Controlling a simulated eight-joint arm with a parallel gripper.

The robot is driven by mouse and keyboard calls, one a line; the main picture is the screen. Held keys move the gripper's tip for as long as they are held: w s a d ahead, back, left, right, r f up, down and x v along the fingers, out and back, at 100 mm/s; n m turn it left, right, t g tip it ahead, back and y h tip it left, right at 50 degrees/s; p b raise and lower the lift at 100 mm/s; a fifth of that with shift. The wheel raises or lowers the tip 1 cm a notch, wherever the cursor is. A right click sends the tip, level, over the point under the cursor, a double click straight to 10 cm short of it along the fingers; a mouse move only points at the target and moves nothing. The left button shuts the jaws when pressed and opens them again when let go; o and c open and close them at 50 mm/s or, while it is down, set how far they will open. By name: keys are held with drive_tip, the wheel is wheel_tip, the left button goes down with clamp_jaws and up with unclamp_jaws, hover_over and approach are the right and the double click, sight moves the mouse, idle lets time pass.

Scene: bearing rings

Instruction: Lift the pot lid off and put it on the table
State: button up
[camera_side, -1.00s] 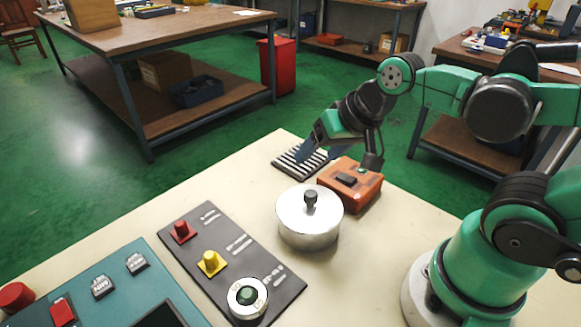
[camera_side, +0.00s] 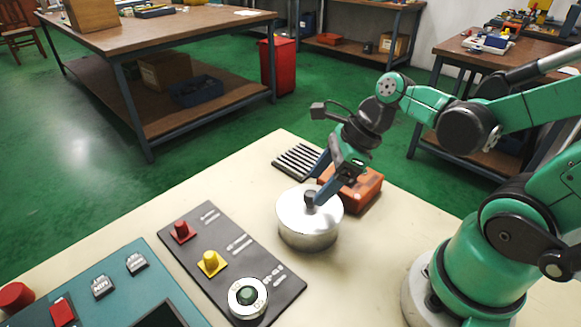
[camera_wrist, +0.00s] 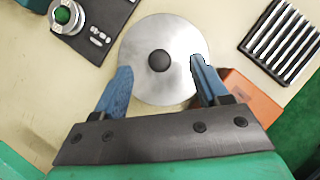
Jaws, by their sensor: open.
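The silver pot (camera_side: 308,234) stands on the pale table with its lid (camera_side: 293,207) on top. The lid has a dark round knob (camera_side: 310,197) at its middle. In the wrist view the lid (camera_wrist: 150,35) appears as a grey disc with the knob (camera_wrist: 159,61) beyond and between the fingertips. My gripper (camera_side: 320,180) is at the lid, its blue fingers pointing down near the knob. In the wrist view my gripper (camera_wrist: 160,73) is open, one finger to each side of the knob, with nothing held. I cannot tell whether the fingers touch the lid.
An orange box (camera_side: 361,190) sits close behind the pot, and a striped grille block (camera_side: 298,161) lies farther back. A dark panel (camera_side: 215,245) with red, yellow and green controls lies left of the pot. Bare table (camera_side: 350,265) shows in front of the pot.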

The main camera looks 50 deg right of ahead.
sight(312, 193)
drive_tip(key=shift+x, duration=1.8)
clamp_jaws()
